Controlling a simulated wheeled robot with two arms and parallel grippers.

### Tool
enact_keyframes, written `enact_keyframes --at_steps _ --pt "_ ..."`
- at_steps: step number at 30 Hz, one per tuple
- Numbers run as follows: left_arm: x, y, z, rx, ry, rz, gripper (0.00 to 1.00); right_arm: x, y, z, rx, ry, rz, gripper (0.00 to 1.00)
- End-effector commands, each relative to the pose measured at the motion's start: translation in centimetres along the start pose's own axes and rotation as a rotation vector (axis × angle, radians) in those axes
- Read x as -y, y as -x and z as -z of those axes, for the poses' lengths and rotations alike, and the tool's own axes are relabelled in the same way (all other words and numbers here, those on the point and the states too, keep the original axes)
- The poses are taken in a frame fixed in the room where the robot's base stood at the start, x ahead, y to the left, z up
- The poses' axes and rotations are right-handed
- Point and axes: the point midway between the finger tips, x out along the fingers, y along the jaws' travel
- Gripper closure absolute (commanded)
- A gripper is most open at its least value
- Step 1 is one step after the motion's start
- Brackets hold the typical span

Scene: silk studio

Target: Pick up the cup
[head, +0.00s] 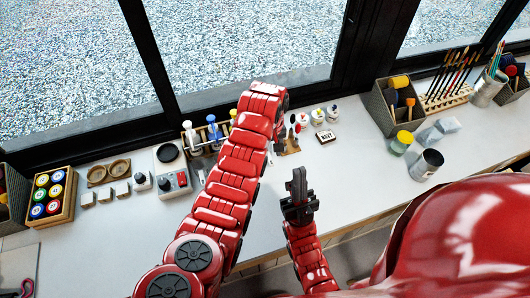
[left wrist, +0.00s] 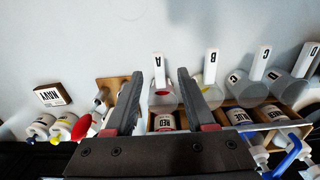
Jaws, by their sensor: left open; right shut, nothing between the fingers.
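Several clear cups with white lettered handles stand in a row in the left wrist view: cup A (left wrist: 162,97), cup B (left wrist: 203,92), cup C (left wrist: 246,89) and cup D (left wrist: 284,84). My left gripper (left wrist: 160,76) is open; the handle and body of cup A show between its fingers, with no clear contact. In the head view my left arm hides most of this area. My right gripper (head: 298,178) is shut and empty, above the table's front edge. A metal cup (head: 427,165) stands at the right in the head view.
A wooden rack (left wrist: 215,120) of labelled bottles stands beside the cups. A NAVY block (left wrist: 52,95) and small paint bottles (left wrist: 62,127) are nearby. The grey table (head: 350,190) is clear right of centre. A window runs along the back.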

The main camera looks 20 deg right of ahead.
Motion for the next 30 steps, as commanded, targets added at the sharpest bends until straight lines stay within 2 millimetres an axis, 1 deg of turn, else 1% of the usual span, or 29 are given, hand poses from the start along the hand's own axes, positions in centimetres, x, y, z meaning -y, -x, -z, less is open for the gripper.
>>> enact_keyframes --at_steps 1,2,6,7,13,23,24,26,30 --pt "0.0 -0.1 -0.2 0.004 -0.001 0.003 0.45 -0.1 -0.9 0.2 0.0 0.0 0.0 1.0" --pt "0.0 -0.4 -0.3 0.004 -0.001 0.003 0.45 -0.1 -1.4 0.2 0.0 0.0 0.0 1.0" --pt "-0.1 -2.4 -0.7 0.005 -0.001 0.003 0.45 -0.1 -2.6 0.4 0.0 0.0 0.0 1.0" --pt "-0.1 -2.9 -0.6 0.007 -0.001 0.004 0.45 -0.1 -2.4 0.4 -0.001 0.0 0.0 1.0" --pt "-0.1 -4.4 -0.6 0.005 -0.001 0.004 0.45 -0.1 -2.7 0.5 0.0 0.0 0.0 1.0" --pt "-0.1 -4.8 -0.5 0.0 -0.001 0.001 0.45 -0.1 -2.7 0.5 0.0 0.0 0.0 1.0" --pt "-0.1 -4.8 -0.5 0.0 -0.001 0.001 0.49 -0.1 -2.7 0.5 0.0 0.0 0.0 1.0" --pt "-0.1 -4.7 -0.5 0.0 -0.001 0.001 0.59 -0.1 -2.7 0.5 0.0 0.0 0.0 1.0" --pt "-0.1 -4.7 -0.5 0.001 -0.001 0.001 0.85 -0.1 -2.7 0.5 0.0 0.0 0.0 1.0"
